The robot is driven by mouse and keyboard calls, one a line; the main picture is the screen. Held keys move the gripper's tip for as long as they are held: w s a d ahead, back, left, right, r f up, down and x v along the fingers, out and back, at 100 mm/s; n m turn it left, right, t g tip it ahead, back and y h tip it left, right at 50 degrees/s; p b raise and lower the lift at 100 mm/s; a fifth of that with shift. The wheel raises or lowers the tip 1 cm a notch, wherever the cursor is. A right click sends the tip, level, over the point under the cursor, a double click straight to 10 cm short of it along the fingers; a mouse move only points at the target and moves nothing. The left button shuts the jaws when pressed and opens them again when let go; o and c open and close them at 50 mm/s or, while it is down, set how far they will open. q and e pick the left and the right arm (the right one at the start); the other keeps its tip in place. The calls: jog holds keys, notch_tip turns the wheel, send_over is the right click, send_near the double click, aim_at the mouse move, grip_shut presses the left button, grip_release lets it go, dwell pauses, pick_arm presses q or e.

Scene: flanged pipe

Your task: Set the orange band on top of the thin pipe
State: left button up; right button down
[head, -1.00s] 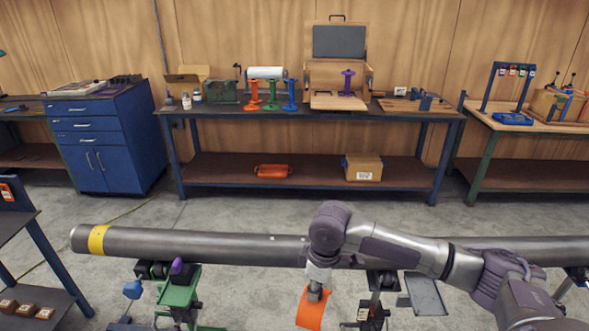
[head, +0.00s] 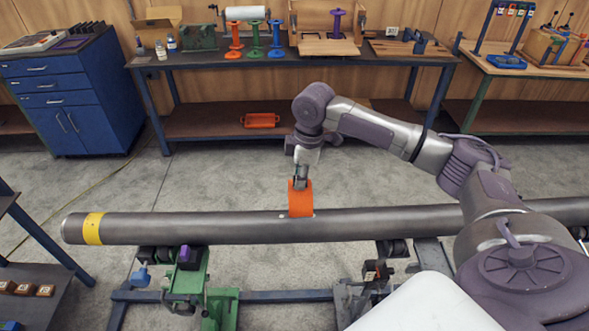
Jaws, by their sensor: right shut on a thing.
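The long grey pipe (head: 380,221) lies level across the view. A yellow ring (head: 92,229) goes around it near its left end. My right gripper (head: 300,184) points down and is shut on the orange band (head: 300,200), a curved orange piece. The band is at the pipe's upper side, and its lower edge overlaps the pipe's top in the picture. I cannot tell whether it touches the pipe or hangs just above it. The fingertips are partly hidden at the band. My left gripper is not in view.
A green stand (head: 188,275) and a dark roller support (head: 393,248) stand below the pipe. A workbench (head: 240,58) with spools and a blue cabinet (head: 68,95) stand at the back. Floor between pipe and workbench is clear. A low table with small blocks is at lower left.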

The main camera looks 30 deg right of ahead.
aim_at(300, 193)
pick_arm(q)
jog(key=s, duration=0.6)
pick_arm(e)
jog(key=shift+s+d+f, duration=0.1)
jog(key=shift+s+f, duration=0.05)
jog(key=shift+f, duration=0.4)
jog(key=shift+s+f, duration=0.1)
jog(key=shift+f, duration=0.45)
jog(key=f, duration=0.3)
jog(key=shift+w+f+b, duration=0.25)
jog(key=shift+f+b, duration=0.05)
jog(key=shift+b, duration=0.05)
notch_tip(300, 193, down, 2)
jog(key=shift+f+b, duration=0.3)
jog(key=shift+f, duration=0.7)
jog(key=shift+f+b, duration=0.4)
jog(key=shift+f, duration=0.4)
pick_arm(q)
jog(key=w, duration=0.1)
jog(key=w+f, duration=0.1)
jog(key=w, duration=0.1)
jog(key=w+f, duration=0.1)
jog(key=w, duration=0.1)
pick_arm(e)
jog(key=shift+f, duration=0.1)
